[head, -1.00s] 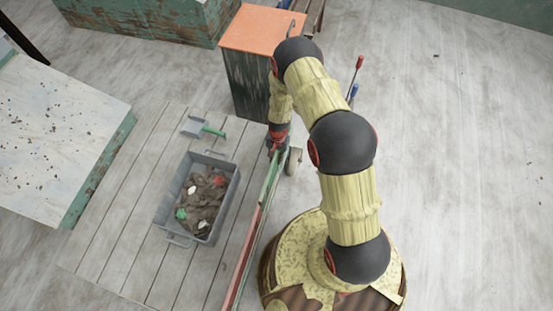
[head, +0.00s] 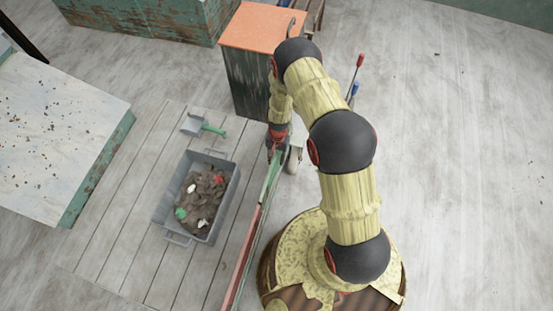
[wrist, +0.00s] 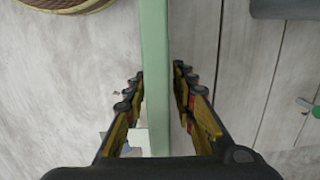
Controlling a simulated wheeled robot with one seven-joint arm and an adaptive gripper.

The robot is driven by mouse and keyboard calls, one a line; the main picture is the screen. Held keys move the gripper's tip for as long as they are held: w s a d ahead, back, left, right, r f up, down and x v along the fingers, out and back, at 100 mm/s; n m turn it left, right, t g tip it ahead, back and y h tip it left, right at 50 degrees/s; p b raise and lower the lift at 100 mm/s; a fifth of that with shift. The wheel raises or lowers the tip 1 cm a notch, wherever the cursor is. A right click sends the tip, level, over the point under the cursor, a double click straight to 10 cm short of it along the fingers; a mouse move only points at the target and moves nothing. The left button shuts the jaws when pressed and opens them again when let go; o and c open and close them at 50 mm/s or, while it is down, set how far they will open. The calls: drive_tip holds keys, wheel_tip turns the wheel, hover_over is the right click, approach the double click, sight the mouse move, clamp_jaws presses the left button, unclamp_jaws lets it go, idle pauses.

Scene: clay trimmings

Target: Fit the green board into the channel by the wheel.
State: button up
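The green board (head: 271,182) is long and narrow and stands on edge along the right side of the wooden platform in the head view. In the wrist view the green board (wrist: 154,60) runs straight up between the fingers. In the head view my gripper (head: 277,148) is at the board's far end, partly hidden by my arm. The channel cannot be made out.
A red board (head: 242,262) lies along the same edge, nearer. A grey bin (head: 233,187) of clay scraps and a green-handled scoop (head: 193,125) are on the platform (head: 125,225). An orange-topped cabinet (head: 262,28) stands behind the gripper. The floor at right is mostly clear.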

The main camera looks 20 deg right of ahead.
drive_tip(key=shift+o, duration=0.6)
drive_tip(key=r, duration=0.7)
drive_tip(key=w+r, duration=0.1)
drive_tip(key=r, duration=0.3)
drive_tip(key=shift+d, duration=0.3)
drive_tip(key=shift+r, duration=0.4)
